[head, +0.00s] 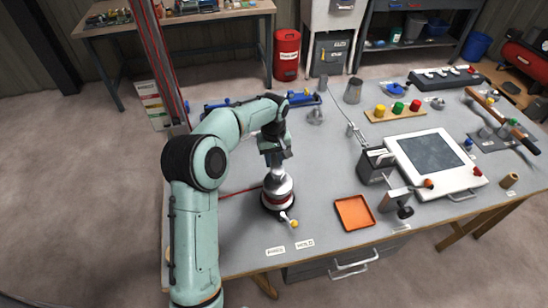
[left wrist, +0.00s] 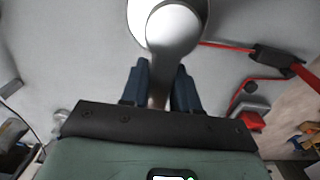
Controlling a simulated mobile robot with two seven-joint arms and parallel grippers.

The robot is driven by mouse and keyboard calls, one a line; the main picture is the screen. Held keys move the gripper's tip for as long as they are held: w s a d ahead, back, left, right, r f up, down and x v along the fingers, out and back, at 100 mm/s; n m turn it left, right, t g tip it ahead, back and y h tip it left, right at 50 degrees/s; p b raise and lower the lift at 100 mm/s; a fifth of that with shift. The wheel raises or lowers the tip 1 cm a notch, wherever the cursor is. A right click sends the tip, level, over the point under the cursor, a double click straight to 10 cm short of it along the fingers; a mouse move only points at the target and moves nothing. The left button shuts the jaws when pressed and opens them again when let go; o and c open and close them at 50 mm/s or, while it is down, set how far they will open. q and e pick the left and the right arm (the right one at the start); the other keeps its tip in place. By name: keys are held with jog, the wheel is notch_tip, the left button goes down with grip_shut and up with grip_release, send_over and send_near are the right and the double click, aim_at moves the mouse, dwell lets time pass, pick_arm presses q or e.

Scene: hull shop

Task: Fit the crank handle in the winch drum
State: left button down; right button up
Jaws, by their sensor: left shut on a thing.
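The winch drum (head: 278,194) stands upright on the workbench, silver with a red band and a dark base. A short lever with a yellow knob (head: 295,224) sticks out at its front. My left gripper (head: 275,154) is right above the drum, pointing down. In the left wrist view its two dark fingers (left wrist: 162,70) are shut on a grey metal piece, seemingly the crank handle (left wrist: 171,45). Its rounded end lies over the drum's pale round top (left wrist: 136,20). Whether it is seated or just above the drum, I cannot tell. My right gripper is not in view.
An orange tray (head: 354,213) lies right of the drum, near the front edge. Beyond it are a grey holder (head: 374,168) and a white panel with a dark screen (head: 433,152). A red line (head: 240,191) runs left from the drum. Two labels (head: 304,243) lie in front.

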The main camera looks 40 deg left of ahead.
pick_arm(q)
jog(key=shift+f, duration=0.45)
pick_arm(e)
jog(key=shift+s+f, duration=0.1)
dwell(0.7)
pick_arm(q)
jog(key=shift+f, duration=0.3)
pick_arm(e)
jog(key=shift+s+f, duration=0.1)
pick_arm(q)
jog(key=shift+f+b, duration=0.3)
jog(key=shift+f, duration=0.4)
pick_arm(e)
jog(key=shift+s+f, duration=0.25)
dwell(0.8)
pick_arm(q)
jog(key=shift+c, duration=1.9)
grip_release()
jog(key=shift+r+p, duration=1.15)
jog(key=shift+r, duration=2.85)
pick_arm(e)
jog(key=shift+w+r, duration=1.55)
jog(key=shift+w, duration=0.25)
